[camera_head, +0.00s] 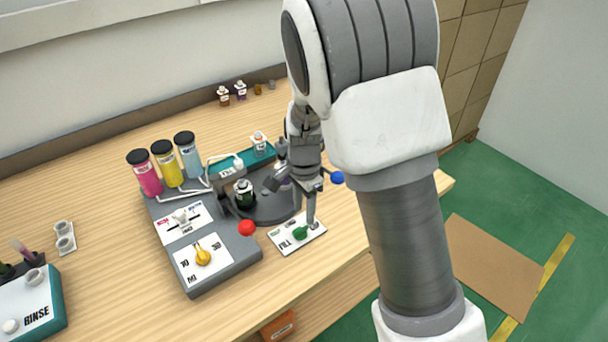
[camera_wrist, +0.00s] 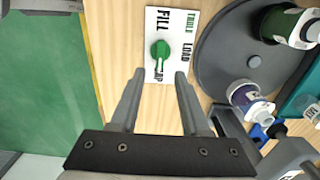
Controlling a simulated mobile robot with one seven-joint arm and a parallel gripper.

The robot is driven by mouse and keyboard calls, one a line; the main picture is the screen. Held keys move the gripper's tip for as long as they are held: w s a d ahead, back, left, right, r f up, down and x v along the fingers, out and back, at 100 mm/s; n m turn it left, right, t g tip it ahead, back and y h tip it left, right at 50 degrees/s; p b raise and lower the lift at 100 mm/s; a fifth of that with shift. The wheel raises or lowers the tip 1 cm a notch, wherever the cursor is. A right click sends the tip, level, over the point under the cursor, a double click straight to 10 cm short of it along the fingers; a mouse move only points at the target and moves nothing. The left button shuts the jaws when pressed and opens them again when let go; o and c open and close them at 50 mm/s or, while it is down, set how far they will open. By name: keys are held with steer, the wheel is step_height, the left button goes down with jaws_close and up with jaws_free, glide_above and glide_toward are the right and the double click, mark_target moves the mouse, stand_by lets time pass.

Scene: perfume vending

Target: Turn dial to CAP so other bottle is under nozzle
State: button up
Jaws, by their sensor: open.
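The green dial (camera_wrist: 160,52) sits on a white plate marked FILL, LOAD and CAP in the wrist view. Its narrow handle with a white line points down toward the partly covered CAP label. The dial also shows in the head view (camera_head: 299,232). My gripper (camera_wrist: 160,76) is open and empty, its fingertips just below the dial, one to each side; contact is not clear. A dark green bottle (camera_wrist: 285,25) and a purple bottle (camera_wrist: 246,97) stand on the round grey turntable (camera_wrist: 228,50). Which bottle is under the nozzle I cannot tell.
The grey machine (camera_head: 225,275) has a yellow knob (camera_head: 203,257), a red ball (camera_head: 246,227) and pink, yellow and blue cylinders behind. A RINSE unit (camera_head: 35,305) stands at the left. The table edge lies close beside the dial plate.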

mark_target(304, 226)
step_height(304, 226, up, 12)
steer(key=p, duration=0.1)
steer(key=shift+r, duration=0.15)
stand_by(0.4)
steer(key=s+d+r+n+t, duration=0.2)
steer(key=s+d+r+n, duration=0.3)
steer(key=s, duration=0.5)
steer(key=s+d+r+n+t, duration=0.3)
steer(key=s+d+r+n, duration=0.3)
steer(key=s, duration=0.4)
steer(key=shift+d+r+t, duration=0.3)
steer(key=shift+d+r, duration=0.15)
steer(key=shift+r, duration=0.1)
